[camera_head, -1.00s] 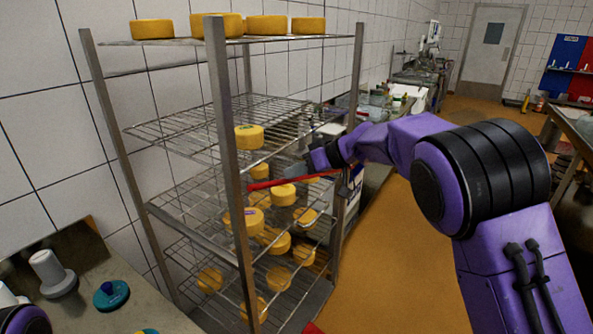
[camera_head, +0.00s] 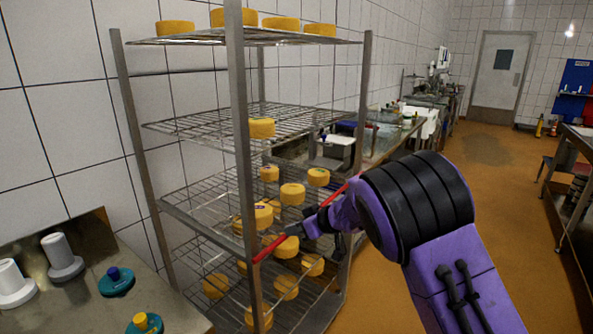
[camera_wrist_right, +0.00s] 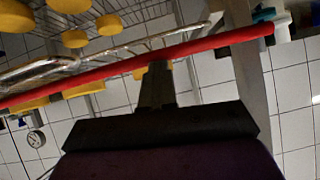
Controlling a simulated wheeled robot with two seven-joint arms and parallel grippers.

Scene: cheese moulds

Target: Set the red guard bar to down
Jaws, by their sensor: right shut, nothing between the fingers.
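The red guard bar (camera_head: 275,248) spans the open side of the wire rack, between its near post (camera_head: 242,150) and the arm side. It slants in the head view, its left end low at the near post and its right end partly behind my arm. My right gripper (camera_head: 308,228) is shut and empty, close to the middle of the bar. In the right wrist view the bar (camera_wrist_right: 215,40) crosses just beyond the fingertips (camera_wrist_right: 157,68). I cannot tell whether they touch it. My left gripper is out of view.
Yellow cheeses (camera_head: 262,128) stand on several rack shelves behind the bar. A counter (camera_head: 165,310) with white moulds (camera_head: 62,258) and teal pieces (camera_head: 116,281) is at lower left. Open orange floor (camera_head: 480,180) lies to the right; another table (camera_head: 575,150) stands at far right.

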